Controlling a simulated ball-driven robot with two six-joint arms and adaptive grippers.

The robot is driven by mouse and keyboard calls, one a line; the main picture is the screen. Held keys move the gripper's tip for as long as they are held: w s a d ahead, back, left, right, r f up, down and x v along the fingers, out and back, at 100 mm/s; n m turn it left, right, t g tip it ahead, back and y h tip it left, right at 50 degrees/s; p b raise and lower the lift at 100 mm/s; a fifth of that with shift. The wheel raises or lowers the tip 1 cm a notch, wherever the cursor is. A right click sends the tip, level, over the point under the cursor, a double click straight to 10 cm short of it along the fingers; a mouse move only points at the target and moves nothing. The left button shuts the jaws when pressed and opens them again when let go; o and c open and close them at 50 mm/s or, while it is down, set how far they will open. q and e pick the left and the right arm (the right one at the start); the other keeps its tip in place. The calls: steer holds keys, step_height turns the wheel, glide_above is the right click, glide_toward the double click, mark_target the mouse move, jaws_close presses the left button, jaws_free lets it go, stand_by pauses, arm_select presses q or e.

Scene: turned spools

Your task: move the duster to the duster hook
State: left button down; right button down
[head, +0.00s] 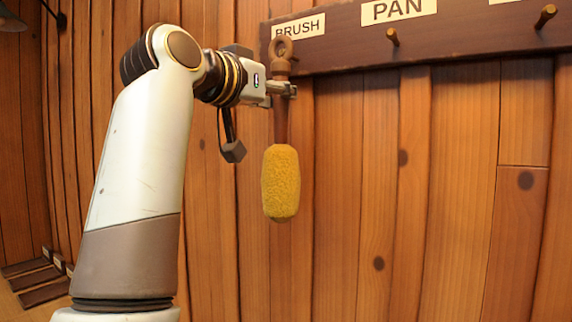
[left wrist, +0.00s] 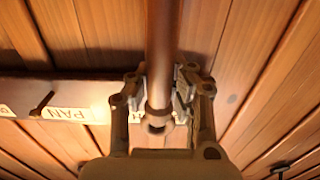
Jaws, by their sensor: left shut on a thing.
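The duster has a yellow fuzzy head (head: 281,184), a brown handle and a ring (head: 282,47) at its top. It hangs upright, head down. My left gripper (head: 284,89) is shut on the handle just below the ring. In the left wrist view, the handle (left wrist: 161,50) runs between the fingers of my left gripper (left wrist: 162,92). The ring overlaps the board below the BRUSH sign (head: 298,27); I cannot tell whether a peg is inside it. No duster label is readable. My right gripper is out of view.
A dark board (head: 345,55) on the plank wall carries a PAN sign (head: 398,10) with a bare peg (head: 392,37) below it. Another bare peg (head: 545,16) is at the upper right, its label cut off. The wall below the board is clear to the right.

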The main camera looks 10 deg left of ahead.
arm_select(q)
steer(key=p+v, duration=0.1)
steer(key=v, duration=0.5)
steer(key=shift+s+r, duration=0.15)
steer(key=shift+r, duration=0.05)
stand_by(1.2)
